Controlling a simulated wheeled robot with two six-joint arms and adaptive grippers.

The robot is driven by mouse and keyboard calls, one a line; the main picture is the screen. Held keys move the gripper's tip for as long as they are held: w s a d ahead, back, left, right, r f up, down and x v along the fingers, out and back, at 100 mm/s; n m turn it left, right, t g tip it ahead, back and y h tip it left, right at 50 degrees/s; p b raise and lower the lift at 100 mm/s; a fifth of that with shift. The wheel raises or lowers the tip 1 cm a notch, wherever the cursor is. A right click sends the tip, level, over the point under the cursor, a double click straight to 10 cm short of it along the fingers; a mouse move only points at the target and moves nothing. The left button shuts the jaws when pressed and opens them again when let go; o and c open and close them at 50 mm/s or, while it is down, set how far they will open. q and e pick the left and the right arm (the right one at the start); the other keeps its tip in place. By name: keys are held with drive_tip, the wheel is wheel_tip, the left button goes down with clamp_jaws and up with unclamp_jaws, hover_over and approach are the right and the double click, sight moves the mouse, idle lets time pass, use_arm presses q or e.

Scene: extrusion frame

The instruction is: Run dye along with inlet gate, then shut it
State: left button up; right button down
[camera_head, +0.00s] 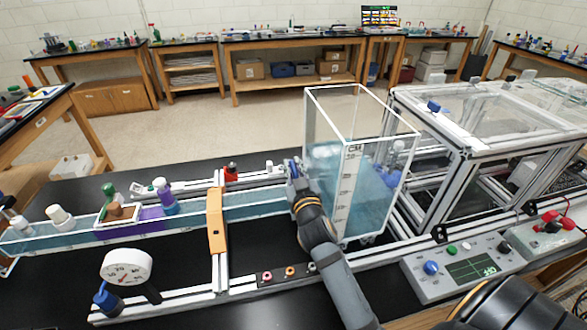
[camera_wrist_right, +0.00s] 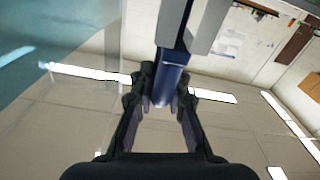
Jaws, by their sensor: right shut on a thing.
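My right gripper (camera_head: 293,178) is at the left wall of the clear tank, where the water channel meets it. In the right wrist view its fingers (camera_wrist_right: 163,105) close around a dark blue handle (camera_wrist_right: 172,80) on a grey bar. This looks like the inlet gate's handle; the gate plate is mostly hidden by my arm. Purple dye (camera_head: 130,230) lies as a band in the teal water of the channel (camera_head: 250,204), left of the orange bracket. A purple and blue bottle (camera_head: 165,198) stands by the channel. My left gripper is not in view.
The clear tank (camera_head: 345,190) with a printed scale holds teal water. An orange bracket (camera_head: 216,222) spans the channel. A round dial (camera_head: 126,267) stands in front. A control box (camera_head: 465,265) is at the right, beside an aluminium frame (camera_head: 450,190). Black bench top shows front left.

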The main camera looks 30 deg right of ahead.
sight(293, 165)
drive_tip(key=c, duration=1.6)
unclamp_jaws()
drive_tip(key=shift+f, duration=0.3)
drive_tip(key=shift+o, duration=1.3)
drive_tip(key=shift+w+d+f, duration=0.1)
drive_tip(key=shift+w, duration=0.15)
drive_tip(key=shift+s+r, duration=0.1)
drive_tip(key=shift+r, duration=0.2)
wheel_tip(293, 165, up, 10)
drive_tip(key=shift+f, duration=0.2)
drive_tip(key=shift+f, duration=0.1)
